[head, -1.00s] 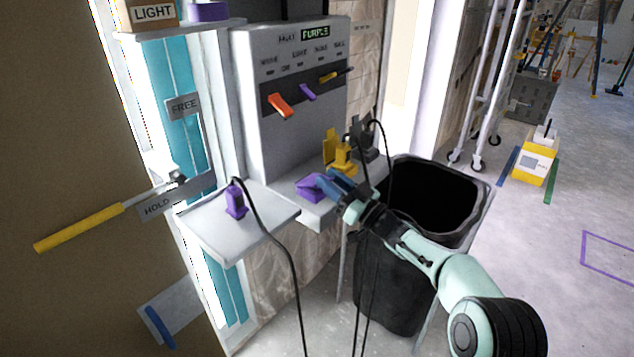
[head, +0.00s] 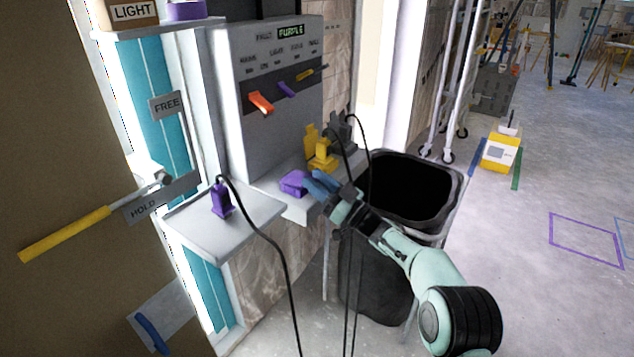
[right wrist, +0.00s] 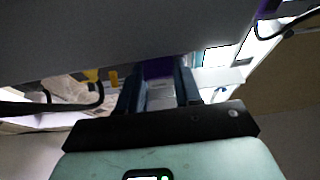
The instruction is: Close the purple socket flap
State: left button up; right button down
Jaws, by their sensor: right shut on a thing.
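The purple socket (head: 293,183) sits on the low shelf of the grey panel, left of the yellow socket. Its flap is small and partly hidden by my fingers, so I cannot tell its exact angle. My right gripper (head: 313,183) reaches in from the lower right, its blue fingertips at the right side of the purple socket. In the right wrist view, the purple flap (right wrist: 160,68) shows between the far ends of the two fingers (right wrist: 160,90), and the gripper is shut on it. My left gripper is in neither view.
The yellow socket (head: 320,155) has its flap upright. A purple plug (head: 221,200) with a black cable stands on the white side shelf (head: 255,222). A black bin (head: 415,195) is right of the panel, beneath my arm. Cables hang beside my right wrist.

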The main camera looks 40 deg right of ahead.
jog(key=shift+w+a+f, duration=0.1)
jog(key=shift+w+f, duration=0.05)
jog(key=shift+f, duration=0.45)
jog(key=c, duration=0.8)
grip_release()
jog(key=shift+s+f, duration=0.15)
jog(key=shift+s, duration=0.05)
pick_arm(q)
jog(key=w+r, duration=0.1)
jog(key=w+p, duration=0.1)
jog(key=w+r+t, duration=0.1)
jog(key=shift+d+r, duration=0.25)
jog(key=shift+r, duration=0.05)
pick_arm(e)
jog(key=shift+o, duration=0.2)
jog(key=r+v, duration=0.1)
jog(key=v, duration=1.2)
jog(key=shift+s, duration=0.2)
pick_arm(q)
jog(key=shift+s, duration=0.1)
pick_arm(e)
jog(key=shift+r, duration=0.2)
